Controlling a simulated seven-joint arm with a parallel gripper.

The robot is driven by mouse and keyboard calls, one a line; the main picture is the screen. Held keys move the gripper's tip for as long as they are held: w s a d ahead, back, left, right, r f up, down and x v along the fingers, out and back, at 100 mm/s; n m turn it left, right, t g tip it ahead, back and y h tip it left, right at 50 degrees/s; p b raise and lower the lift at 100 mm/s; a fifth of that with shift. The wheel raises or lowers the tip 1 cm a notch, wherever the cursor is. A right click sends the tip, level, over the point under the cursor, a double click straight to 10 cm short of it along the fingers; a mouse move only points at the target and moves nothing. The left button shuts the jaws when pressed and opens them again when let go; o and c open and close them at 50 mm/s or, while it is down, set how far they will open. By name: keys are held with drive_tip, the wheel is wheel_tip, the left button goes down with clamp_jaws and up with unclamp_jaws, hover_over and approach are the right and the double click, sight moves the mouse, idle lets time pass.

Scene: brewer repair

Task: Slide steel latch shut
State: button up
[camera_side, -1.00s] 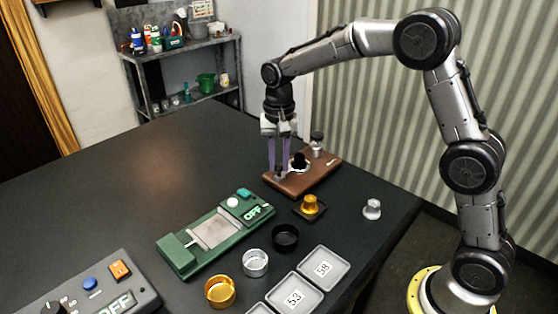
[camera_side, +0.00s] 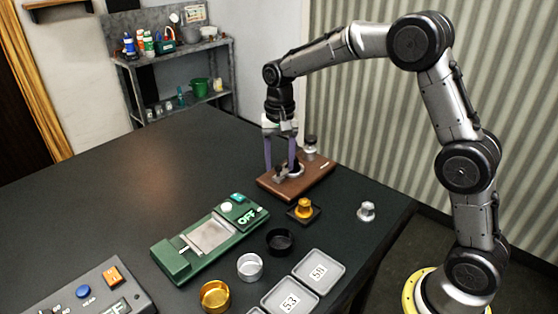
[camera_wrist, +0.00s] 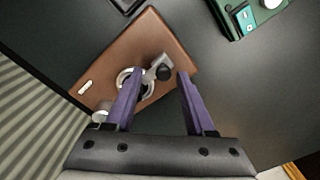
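The steel latch (camera_wrist: 158,66) is on a brown wooden board (camera_side: 312,181). It has a black round knob (camera_wrist: 165,73) and lies beside a pale ring (camera_wrist: 130,80). In the side view the latch (camera_side: 281,174) is small and partly hidden by my fingers. My gripper (camera_wrist: 158,74) has two purple fingers spread apart, with the latch and knob showing between their tips in the wrist view. In the side view my gripper (camera_side: 281,168) is low over the board's left part. I cannot tell whether a finger touches the latch.
A green OFF device (camera_side: 210,235), a gold knob on a dark base (camera_side: 304,209), a silver knob (camera_side: 366,211), several cups and grey trays (camera_side: 318,270) lie in front. The table's left part is clear.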

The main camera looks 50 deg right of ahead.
sight(280, 166)
wheel_tip(280, 166, up, 14)
idle(0.6)
drive_tip(key=s+r+n+t, duration=0.1)
drive_tip(key=s+r, duration=0.2)
drive_tip(key=s, duration=0.3)
drive_tip(key=s+a+r+t, duration=0.1)
drive_tip(key=s+r, duration=0.1)
drive_tip(key=s, duration=0.4)
drive_tip(key=s+r+n+t, duration=0.1)
drive_tip(key=s+r, duration=0.2)
drive_tip(key=s, duration=0.3)
drive_tip(key=s+f+n+t, duration=0.2)
drive_tip(key=s+f+n, duration=0.5)
drive_tip(key=s+f, duration=0.4)
drive_tip(key=shift+s+a+f+t, duration=0.15)
drive_tip(key=shift+s+f+t, duration=0.15)
drive_tip(key=shift+f, duration=0.8)
